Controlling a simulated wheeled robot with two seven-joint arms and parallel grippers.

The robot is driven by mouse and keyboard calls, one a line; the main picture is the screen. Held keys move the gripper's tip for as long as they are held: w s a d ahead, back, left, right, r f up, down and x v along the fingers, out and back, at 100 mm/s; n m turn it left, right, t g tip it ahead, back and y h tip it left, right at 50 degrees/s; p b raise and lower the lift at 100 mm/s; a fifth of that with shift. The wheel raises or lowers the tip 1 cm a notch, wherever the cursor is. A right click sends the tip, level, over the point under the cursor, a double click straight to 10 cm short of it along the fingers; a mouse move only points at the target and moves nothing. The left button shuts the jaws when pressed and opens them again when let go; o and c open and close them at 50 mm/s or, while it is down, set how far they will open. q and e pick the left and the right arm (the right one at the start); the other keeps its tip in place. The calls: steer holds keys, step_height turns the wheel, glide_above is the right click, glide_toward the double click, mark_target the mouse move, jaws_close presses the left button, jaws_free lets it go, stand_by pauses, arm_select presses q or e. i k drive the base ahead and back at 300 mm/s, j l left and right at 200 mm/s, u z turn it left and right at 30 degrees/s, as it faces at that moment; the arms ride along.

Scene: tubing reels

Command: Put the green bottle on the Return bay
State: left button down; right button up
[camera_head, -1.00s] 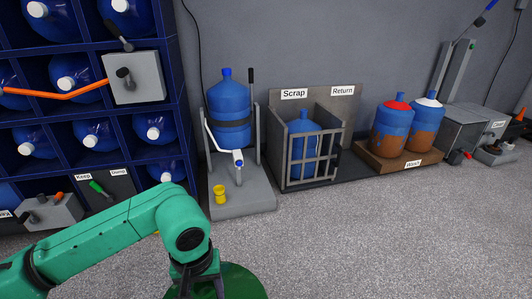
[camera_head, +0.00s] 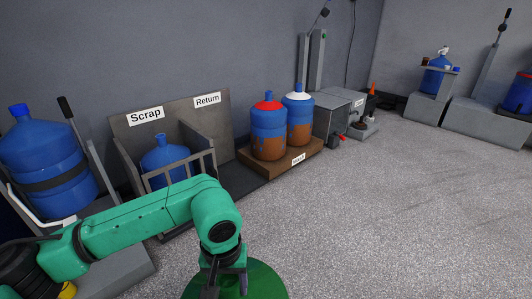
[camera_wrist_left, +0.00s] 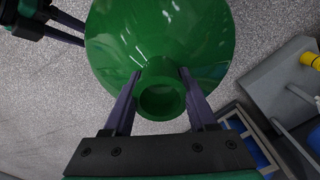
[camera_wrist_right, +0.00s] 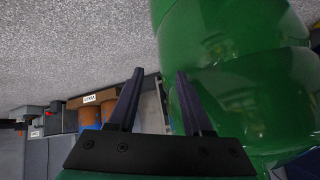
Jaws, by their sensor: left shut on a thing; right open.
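The green bottle (camera_head: 262,281) hangs at the bottom of the head view, mostly hidden by my left arm and cut by the frame edge. My left gripper (camera_wrist_left: 160,72) is shut on its neck; the round body shows beyond the fingers in the left wrist view. My right gripper (camera_wrist_right: 160,74) is open; one finger overlaps the green bottle (camera_wrist_right: 240,80) in its wrist view, and I cannot tell whether they touch. The Return sign (camera_head: 207,99) is on a grey back panel. The Return bay (camera_head: 236,184) below it looks empty, its near part hidden by the cage and my arm.
A barred cage (camera_head: 205,160) under the Scrap sign (camera_head: 146,115) holds a blue bottle (camera_head: 165,158). Right of the bay, a brown pallet (camera_head: 308,153) bears two blue-and-brown bottles with red and white tops. A strapped blue bottle (camera_head: 45,160) stands left. Open floor (camera_head: 400,210) lies right.

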mark_target(231, 182)
steer(key=i+l+z, duration=0.1)
steer(key=i, duration=0.75)
steer(key=i+l+z, duration=0.15)
steer(key=i, duration=0.75)
